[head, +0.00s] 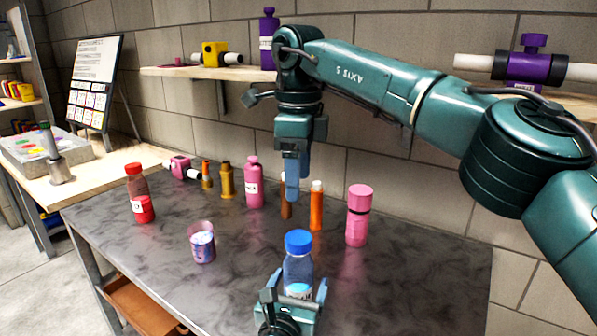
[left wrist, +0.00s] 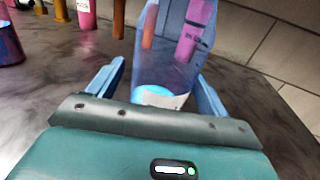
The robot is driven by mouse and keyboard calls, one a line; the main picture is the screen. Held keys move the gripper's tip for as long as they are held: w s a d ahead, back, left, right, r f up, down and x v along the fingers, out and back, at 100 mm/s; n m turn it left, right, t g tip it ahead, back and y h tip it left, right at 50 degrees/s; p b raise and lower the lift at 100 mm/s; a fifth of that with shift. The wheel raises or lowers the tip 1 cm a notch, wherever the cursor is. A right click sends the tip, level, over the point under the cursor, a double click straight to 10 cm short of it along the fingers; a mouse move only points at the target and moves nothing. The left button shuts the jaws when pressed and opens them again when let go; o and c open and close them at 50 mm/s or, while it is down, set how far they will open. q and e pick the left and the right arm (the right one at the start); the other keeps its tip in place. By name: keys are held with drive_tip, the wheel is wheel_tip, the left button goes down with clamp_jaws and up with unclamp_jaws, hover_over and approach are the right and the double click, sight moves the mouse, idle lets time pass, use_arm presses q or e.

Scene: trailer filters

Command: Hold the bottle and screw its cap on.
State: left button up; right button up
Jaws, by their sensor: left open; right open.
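A clear bluish bottle (head: 298,270) with a white label stands on the dark table at the front middle. A blue cap (head: 298,240) sits on its top; I cannot tell how tightly. My left gripper (head: 296,289) is open, with its fingers on either side of the bottle's lower part. In the left wrist view the bottle (left wrist: 168,60) stands between the two open blue fingers, and its top is out of frame. My right gripper (head: 291,192) is open and empty, pointing down above and behind the bottle; its fingers overlap in the head view.
Behind stand a pink bottle (head: 254,185), an orange bottle (head: 316,208) and a pink bottle with a dark band (head: 358,222). At left are a red bottle (head: 140,197) and a purple cup (head: 202,243). The table's right front (head: 420,285) is clear.

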use_arm(q)
drive_tip(key=v, duration=1.3)
drive_tip(key=shift+s+p, duration=0.1)
drive_tip(key=shift+p, duration=0.2)
drive_tip(key=shift+r, duration=0.1)
